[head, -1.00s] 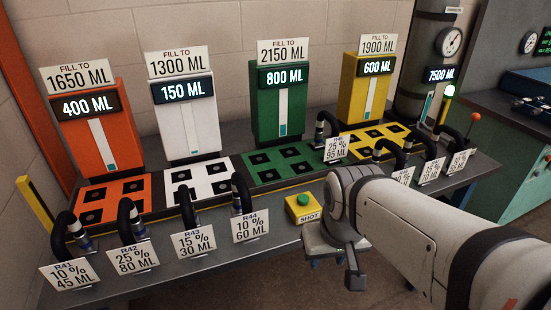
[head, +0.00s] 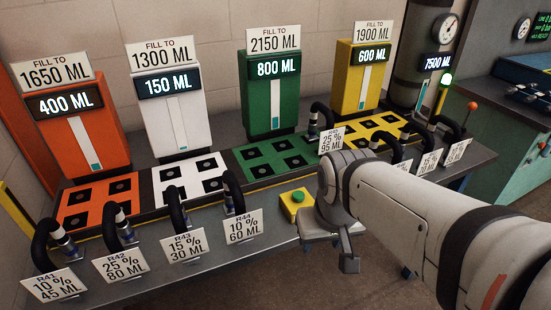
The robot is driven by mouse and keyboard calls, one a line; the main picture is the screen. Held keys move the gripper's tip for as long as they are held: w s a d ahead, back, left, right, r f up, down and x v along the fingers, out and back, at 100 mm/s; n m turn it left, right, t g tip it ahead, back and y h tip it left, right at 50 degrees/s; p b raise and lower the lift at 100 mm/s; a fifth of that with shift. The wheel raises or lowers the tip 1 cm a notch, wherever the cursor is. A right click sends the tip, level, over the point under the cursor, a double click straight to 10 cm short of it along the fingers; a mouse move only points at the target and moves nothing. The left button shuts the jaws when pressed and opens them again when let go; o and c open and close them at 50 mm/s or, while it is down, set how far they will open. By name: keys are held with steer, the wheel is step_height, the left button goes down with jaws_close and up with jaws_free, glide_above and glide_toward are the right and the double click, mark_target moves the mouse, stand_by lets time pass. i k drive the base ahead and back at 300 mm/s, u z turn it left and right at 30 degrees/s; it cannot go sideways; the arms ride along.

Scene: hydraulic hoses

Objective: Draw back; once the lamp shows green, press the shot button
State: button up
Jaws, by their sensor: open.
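The shot button (head: 298,197) is a green cap on a yellow box at the front edge of the bench. My gripper (head: 333,250) is open and empty. It hangs beside the box, to its right and slightly lower in the picture, and covers the box's lower right part. I cannot tell whether they touch.
A grey cylinder with a gauge (head: 444,28) stands at the back right.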

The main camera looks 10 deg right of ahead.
mark_target(298, 196)
steer(key=u, duration=1)
steer(key=k, duration=1.8)
steer(key=z, duration=0.45)
steer(key=i, duration=1.05)
steer(key=z, duration=0.05)
